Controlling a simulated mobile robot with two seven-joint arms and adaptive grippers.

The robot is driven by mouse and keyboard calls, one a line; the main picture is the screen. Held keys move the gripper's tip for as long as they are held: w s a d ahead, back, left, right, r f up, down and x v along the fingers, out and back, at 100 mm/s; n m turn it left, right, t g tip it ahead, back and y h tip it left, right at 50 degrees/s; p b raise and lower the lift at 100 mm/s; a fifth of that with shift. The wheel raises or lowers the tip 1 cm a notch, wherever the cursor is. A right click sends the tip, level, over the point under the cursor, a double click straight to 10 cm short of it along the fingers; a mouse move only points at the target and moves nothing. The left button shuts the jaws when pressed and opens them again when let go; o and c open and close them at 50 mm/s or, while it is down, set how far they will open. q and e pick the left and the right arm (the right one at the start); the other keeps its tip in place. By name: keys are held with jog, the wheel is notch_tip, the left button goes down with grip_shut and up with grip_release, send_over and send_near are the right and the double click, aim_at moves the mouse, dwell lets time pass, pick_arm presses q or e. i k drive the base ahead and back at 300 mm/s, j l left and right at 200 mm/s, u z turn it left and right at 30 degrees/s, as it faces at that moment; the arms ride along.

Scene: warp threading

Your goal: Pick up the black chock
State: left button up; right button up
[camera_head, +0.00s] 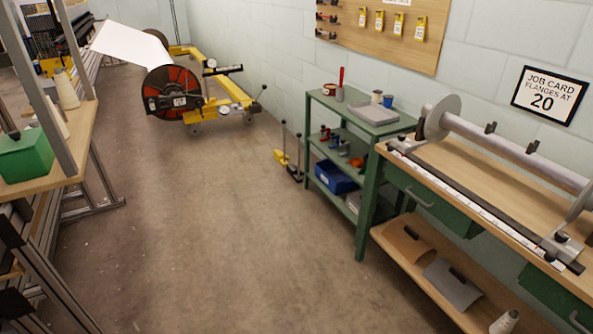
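What looks like the black chock (296,174) sits on the floor beside the left end of the green shelf stand. It is small in the picture, with a thin upright rod handle. A similar yellow chock (281,157) with its own upright rod stands just left of it and a little behind. Neither of my grippers is in view, and nothing holds the chocks.
The green shelf stand (371,128) and a wooden bench (463,178) line the right wall. A yellow trolley with a red-and-black reel (172,94) stands at the back. Benches with a green box (27,157) are at left. The middle floor (210,230) is clear.

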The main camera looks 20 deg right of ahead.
aim_at(295, 172)
jog(key=i+z, duration=0.15)
jog(key=i, duration=2.4)
jog(key=i+j+z, duration=0.15)
jog(key=i+z, duration=0.2)
jog(key=i, duration=0.2)
jog(key=i+j+z, duration=0.4)
jog(key=i, duration=0.15)
jog(key=i+j+z, duration=0.35)
jog(key=i, duration=0.15)
